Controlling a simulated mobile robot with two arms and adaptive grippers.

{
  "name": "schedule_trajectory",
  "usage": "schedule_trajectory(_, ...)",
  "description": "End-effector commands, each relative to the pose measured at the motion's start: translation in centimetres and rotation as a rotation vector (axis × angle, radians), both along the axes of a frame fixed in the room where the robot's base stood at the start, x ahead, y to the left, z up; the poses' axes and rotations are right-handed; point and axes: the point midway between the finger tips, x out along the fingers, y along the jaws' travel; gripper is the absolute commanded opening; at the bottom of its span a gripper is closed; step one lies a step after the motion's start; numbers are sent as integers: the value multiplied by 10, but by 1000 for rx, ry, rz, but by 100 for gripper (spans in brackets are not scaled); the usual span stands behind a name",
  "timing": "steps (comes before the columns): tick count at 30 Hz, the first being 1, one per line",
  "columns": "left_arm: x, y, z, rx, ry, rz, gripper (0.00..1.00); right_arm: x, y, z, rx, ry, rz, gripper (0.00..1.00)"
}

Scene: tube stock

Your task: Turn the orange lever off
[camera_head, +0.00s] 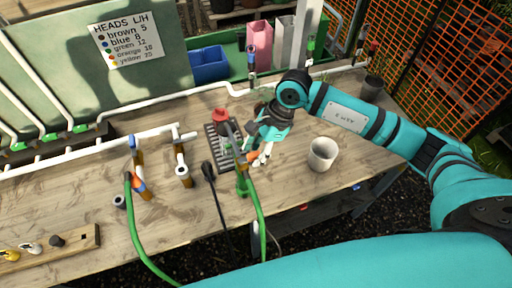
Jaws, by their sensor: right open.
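My right gripper (262,158) comes in from the right and points down over the bench, with its fingers apart. An orange lever (252,156) shows right beside its fingertips, on top of a green-hosed valve post (242,184). Whether the fingers touch the lever is too small to tell. A second orange piece (138,183) sits on another hosed post farther left, well apart from the gripper. My left gripper is not in view.
A white mug (322,154) stands just right of the gripper. A red knob (220,115) and a dark grate (217,146) are left of it. White pipes (90,146), a blue bin (209,64) and a sign (127,34) lie beyond. Bare wooden bench (70,199) shows at left.

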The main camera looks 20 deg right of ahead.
Motion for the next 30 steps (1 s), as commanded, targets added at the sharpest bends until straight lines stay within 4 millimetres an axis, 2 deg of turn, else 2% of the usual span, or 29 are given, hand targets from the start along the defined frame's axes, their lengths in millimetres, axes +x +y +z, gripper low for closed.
schedule_trajectory(7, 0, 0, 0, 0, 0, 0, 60, 0, 0, -1, 0, 0, 0, 40)
schedule_trajectory(17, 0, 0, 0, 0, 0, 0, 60, 0, 0, -1, 0, 0, 0, 0)
schedule_trajectory(25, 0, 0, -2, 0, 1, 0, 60, 0, 0, -1, 0, -1, -8, 0)
schedule_trajectory(30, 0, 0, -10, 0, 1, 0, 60, -2, 0, -3, 2, -3, -54, 0)
